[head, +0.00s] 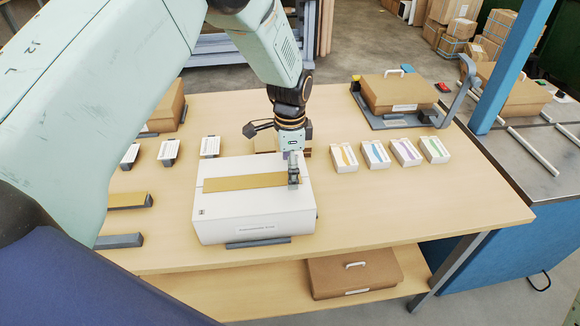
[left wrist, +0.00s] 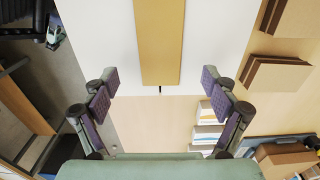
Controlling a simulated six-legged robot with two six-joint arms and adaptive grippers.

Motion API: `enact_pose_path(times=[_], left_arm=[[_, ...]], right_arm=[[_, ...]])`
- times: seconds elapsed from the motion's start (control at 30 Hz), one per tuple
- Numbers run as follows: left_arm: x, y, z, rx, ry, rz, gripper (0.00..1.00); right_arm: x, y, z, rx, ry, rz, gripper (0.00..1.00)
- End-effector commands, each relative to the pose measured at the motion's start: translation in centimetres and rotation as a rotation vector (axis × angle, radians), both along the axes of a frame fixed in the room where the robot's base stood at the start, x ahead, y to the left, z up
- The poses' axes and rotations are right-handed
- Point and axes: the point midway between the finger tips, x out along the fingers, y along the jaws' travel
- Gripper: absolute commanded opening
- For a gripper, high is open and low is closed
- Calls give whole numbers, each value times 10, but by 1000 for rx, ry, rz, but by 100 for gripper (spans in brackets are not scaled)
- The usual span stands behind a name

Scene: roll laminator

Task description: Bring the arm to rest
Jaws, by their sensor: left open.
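My left arm reaches in from the left over the table. In the head view its gripper (head: 293,172) points down at the right end of a white box (head: 255,215) with a tan strip (head: 240,182) along its top. In the left wrist view the gripper (left wrist: 161,92) has its two fingers wide apart with nothing between them. The white box (left wrist: 210,35) and the tan strip (left wrist: 160,40) lie beyond the fingers there. Whether a finger touches the box cannot be told. My right gripper is in neither view.
The wooden table (head: 400,205) has clear room right of the white box. Several small white boxes (head: 375,155) stand in a row behind that space. A brown case (head: 398,92) sits at the back right, by a blue post (head: 512,65). Another brown case (head: 354,270) lies on the lower shelf.

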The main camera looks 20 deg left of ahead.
Motion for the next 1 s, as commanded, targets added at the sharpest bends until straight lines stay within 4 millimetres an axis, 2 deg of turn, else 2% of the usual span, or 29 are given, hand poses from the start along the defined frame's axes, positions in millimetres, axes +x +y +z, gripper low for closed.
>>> enact_pose_path(times=[0.27, 1.0], left_arm=[[0, 0, 6, 0, 0, 0, 86], [0, 0, 51, 0, 0, 0, 86]], right_arm=[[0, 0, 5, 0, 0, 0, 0], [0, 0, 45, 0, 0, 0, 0]])
